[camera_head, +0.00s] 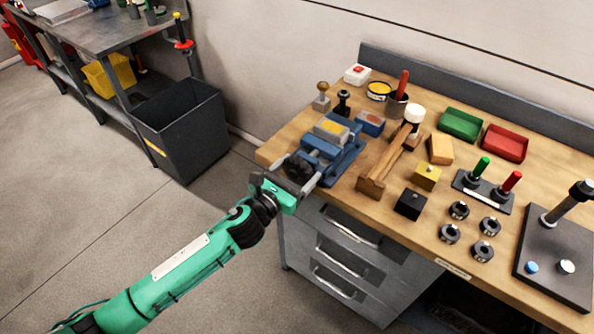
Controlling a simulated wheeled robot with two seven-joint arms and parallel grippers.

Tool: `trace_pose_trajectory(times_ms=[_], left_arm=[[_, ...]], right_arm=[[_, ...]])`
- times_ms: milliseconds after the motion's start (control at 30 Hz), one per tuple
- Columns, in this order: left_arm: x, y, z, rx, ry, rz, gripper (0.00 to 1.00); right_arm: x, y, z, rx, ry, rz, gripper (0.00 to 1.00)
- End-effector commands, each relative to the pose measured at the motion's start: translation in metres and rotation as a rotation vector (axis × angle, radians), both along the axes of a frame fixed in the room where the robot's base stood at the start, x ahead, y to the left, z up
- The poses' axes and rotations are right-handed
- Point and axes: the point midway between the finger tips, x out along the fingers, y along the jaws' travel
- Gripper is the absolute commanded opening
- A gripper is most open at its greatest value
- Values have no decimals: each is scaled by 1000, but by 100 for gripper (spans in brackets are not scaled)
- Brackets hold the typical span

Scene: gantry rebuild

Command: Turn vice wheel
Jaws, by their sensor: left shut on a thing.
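The blue vice (336,146) stands at the left front corner of the wooden workbench, with a yellow-topped block (331,129) between or on its jaws. Its dark wheel (297,168) faces the front edge of the bench. My left gripper (304,187) reaches in from the lower left on its green arm. Its grey fingers are at the wheel, one on each side, and are shut on it. The gripper's body hides part of the wheel's lower side. My right gripper is not in view.
Drawers (345,265) sit below the bench front. A dark bin (182,130) stands on the floor at left.

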Motion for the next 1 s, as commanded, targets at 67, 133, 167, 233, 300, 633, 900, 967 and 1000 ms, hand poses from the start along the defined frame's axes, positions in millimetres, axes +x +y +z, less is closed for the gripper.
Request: trace_pose_trajectory(times_ms=[67, 133, 167, 233, 300, 633, 900, 967, 1000], left_arm=[[0, 0, 0, -15, 12, 0, 52], [0, 0, 0, -35, 27, 1, 52], [0, 0, 0, -46, 35, 1, 52], [0, 0, 0, -77, 57, 1, 52], [0, 0, 0, -115, 86, 1, 52], [0, 0, 1, -356, 261, 2, 52], [0, 0, 1, -564, 411, 1, 52], [0, 0, 0, -611, 445, 2, 52], [0, 0, 0, -642, 467, 2, 52]], right_arm=[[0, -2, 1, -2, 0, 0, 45], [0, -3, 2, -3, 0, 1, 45], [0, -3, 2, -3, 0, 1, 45], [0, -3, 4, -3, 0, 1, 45], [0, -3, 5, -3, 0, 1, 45], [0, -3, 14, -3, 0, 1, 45], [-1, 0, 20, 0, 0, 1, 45], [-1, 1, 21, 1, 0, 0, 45], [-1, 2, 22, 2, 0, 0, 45]])
